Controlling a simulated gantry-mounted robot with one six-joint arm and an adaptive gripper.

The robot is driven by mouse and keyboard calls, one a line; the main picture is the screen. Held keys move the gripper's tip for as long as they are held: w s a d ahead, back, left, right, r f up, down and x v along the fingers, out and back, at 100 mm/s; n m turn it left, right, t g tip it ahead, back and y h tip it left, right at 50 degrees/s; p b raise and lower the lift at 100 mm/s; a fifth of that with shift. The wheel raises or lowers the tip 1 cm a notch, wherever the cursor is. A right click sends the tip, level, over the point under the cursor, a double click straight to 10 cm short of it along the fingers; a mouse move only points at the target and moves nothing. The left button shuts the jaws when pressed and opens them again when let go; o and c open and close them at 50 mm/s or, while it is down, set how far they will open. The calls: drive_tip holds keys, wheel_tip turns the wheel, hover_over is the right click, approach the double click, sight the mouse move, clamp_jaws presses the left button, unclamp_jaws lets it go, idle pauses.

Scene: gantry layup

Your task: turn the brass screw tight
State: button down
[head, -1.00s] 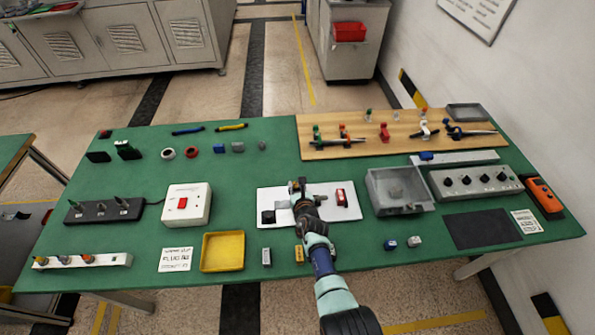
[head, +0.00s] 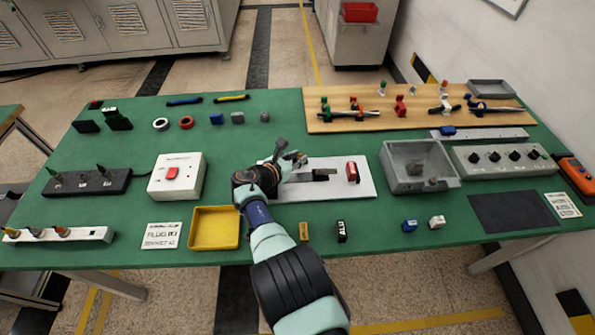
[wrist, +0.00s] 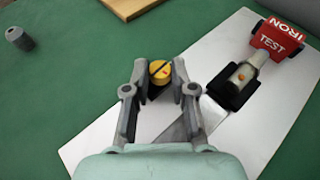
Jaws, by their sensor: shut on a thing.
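The brass screw (wrist: 159,70) has a round yellow head with a dark slot, seen from above in the wrist view. My gripper (wrist: 160,82) has its two fingers on either side of the screw head, shut on it. In the head view my gripper (head: 289,160) is at the left end of the white plate (head: 346,188), and the screw itself cannot be made out. A black holder (wrist: 234,88) with a metal cylinder lies to the right on the plate. What lies under the screw head is mostly hidden.
A grey lidless box (head: 398,181) stands right of the plate, a white box with a red switch (head: 177,177) left. A yellow tray (head: 214,245) is front left.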

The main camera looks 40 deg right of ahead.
drive_tip(key=b, duration=0.2)
drive_tip(key=m+g+b, duration=0.1)
drive_tip(key=b, duration=0.1)
drive_tip(key=shift+w+f+b, duration=0.15)
drive_tip(key=shift+f+b, duration=0.1)
drive_tip(key=shift+b, duration=0.05)
drive_tip(key=shift+r+m+g+b, duration=0.3)
drive_tip(key=shift+m+g+b, duration=0.1)
drive_tip(key=shift+b, duration=0.45)
drive_tip(key=shift+r, duration=0.1)
drive_tip(key=c, duration=1)
unclamp_jaws()
drive_tip(key=shift+o, duration=0.2)
